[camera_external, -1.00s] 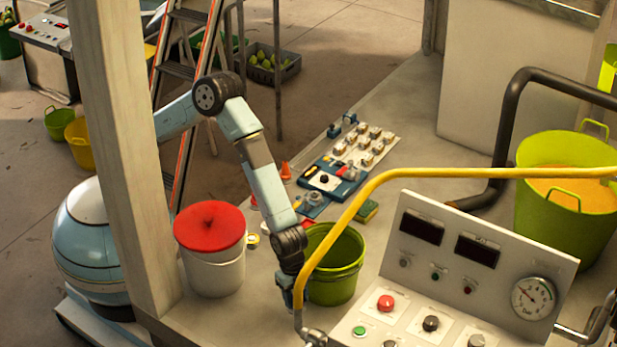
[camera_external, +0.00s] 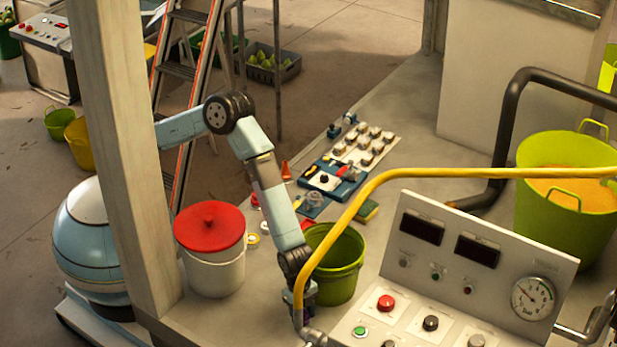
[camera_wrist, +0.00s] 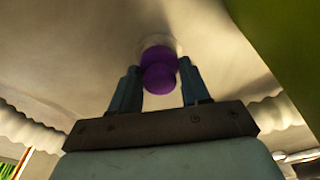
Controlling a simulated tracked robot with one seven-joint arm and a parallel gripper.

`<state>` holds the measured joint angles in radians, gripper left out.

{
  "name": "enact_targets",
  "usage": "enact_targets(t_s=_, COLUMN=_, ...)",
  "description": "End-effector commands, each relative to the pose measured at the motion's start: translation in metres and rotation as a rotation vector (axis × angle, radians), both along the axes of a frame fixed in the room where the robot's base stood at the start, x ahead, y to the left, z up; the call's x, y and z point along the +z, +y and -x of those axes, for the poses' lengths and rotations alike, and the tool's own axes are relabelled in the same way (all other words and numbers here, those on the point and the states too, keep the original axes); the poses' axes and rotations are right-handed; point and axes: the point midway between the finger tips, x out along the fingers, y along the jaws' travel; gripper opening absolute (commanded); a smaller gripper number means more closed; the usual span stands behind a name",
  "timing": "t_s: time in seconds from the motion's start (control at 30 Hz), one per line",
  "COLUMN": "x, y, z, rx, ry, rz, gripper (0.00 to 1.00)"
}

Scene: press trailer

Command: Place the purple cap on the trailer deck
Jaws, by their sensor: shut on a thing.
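The purple cap (camera_wrist: 158,72) sits between the two fingers of my gripper (camera_wrist: 159,66) in the wrist view, and the gripper is shut on it. A pale, translucent patch borders the cap on its far side; I cannot tell what it is. In the external view my gripper (camera_external: 302,308) points down beside the green bucket, partly behind the yellow rail, and the cap is mostly hidden. The pale trailer deck (camera_external: 265,312) lies below. I cannot tell whether the cap touches the deck.
The green bucket (camera_external: 336,270) stands close to my gripper's right. A white bucket with a red lid (camera_external: 211,228) is to the left. The yellow rail (camera_external: 440,174) and control panel (camera_external: 470,262) are in front. Small parts and boards (camera_external: 333,178) lie farther back.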

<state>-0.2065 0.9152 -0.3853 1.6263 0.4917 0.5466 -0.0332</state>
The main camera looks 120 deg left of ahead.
Motion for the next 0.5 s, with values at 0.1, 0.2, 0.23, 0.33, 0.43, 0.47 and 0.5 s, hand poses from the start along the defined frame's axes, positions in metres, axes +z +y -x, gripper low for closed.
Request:
enact_targets(t_s=0.1, x=-0.0005, y=0.0000, z=0.0000, rx=0.000, ry=0.000, rz=0.000, gripper=0.55)
enact_targets(t_s=0.2, x=-0.0005, y=-0.0001, z=0.0001, rx=0.000, ry=0.000, rz=0.000, gripper=0.64)
enact_targets(t_s=0.23, x=-0.0004, y=-0.0001, z=0.0001, rx=0.000, ry=0.000, rz=0.000, gripper=0.67)
enact_targets(t_s=0.33, x=-0.0004, y=-0.0001, z=0.0000, rx=0.000, ry=0.000, rz=0.000, gripper=0.72)
enact_targets(t_s=0.43, x=-0.0004, y=-0.0001, z=0.0000, rx=0.000, ry=0.000, rz=0.000, gripper=0.72)
enact_targets(t_s=0.47, x=-0.0004, y=-0.0001, z=0.0001, rx=0.000, ry=0.000, rz=0.000, gripper=0.72)
enact_targets(t_s=0.5, x=-0.0001, y=-0.0001, z=0.0000, rx=0.000, ry=0.000, rz=0.000, gripper=0.72)
